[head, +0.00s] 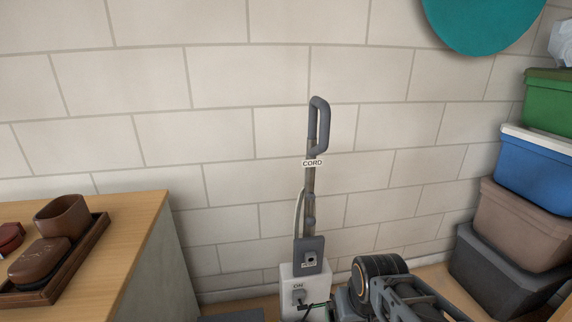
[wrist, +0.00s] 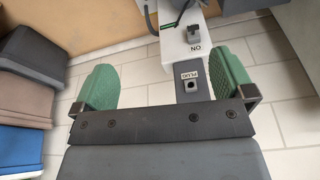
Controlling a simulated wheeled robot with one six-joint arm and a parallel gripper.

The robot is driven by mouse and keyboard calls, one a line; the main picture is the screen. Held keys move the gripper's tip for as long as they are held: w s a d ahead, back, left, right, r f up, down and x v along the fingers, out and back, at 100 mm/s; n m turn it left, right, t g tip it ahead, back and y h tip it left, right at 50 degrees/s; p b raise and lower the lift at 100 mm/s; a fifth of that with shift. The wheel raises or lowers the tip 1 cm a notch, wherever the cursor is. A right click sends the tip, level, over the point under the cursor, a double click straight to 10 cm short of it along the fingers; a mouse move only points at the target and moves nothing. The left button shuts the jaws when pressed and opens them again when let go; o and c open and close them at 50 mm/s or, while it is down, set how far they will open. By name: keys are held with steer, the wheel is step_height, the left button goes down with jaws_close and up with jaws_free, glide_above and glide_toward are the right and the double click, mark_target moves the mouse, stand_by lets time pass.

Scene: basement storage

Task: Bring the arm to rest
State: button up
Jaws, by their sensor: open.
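My gripper (wrist: 163,72) shows in the wrist view with its two green fingers spread wide apart. Nothing is between the fingers. Beyond them is a grey post with a socket plate (wrist: 190,84) labelled PLUG, apart from both fingers. In the head view, dark grey links of my arm show at the bottom, right of the post. The gripper itself cannot be made out there.
A white switch box (head: 290,291) marked ON stands at the grey post (head: 310,180) labelled CORD. A wooden-topped cabinet (head: 125,215) with a dark tray (head: 85,258) is left. Stacked bins (head: 535,175) stand right. A teal disc (head: 480,22) is on the wall.

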steer(key=w+p+v, duration=0.2)
steer(key=p+v, duration=0.8)
steer(key=v, duration=0.1)
steer(key=w+r+p+v, duration=0.1)
steer(key=w+p+v, duration=0.2)
steer(key=p+v, duration=0.7)
steer(key=w+r+p+v, duration=0.1)
steer(key=w+p+v, duration=0.2)
steer(key=p+v, duration=0.7)
steer(key=shift+s+a+r+t, duration=0.15)
steer(key=shift+s+r+t, duration=0.3)
steer(key=shift+r, duration=0.45)
steer(key=shift+f, duration=0.1)
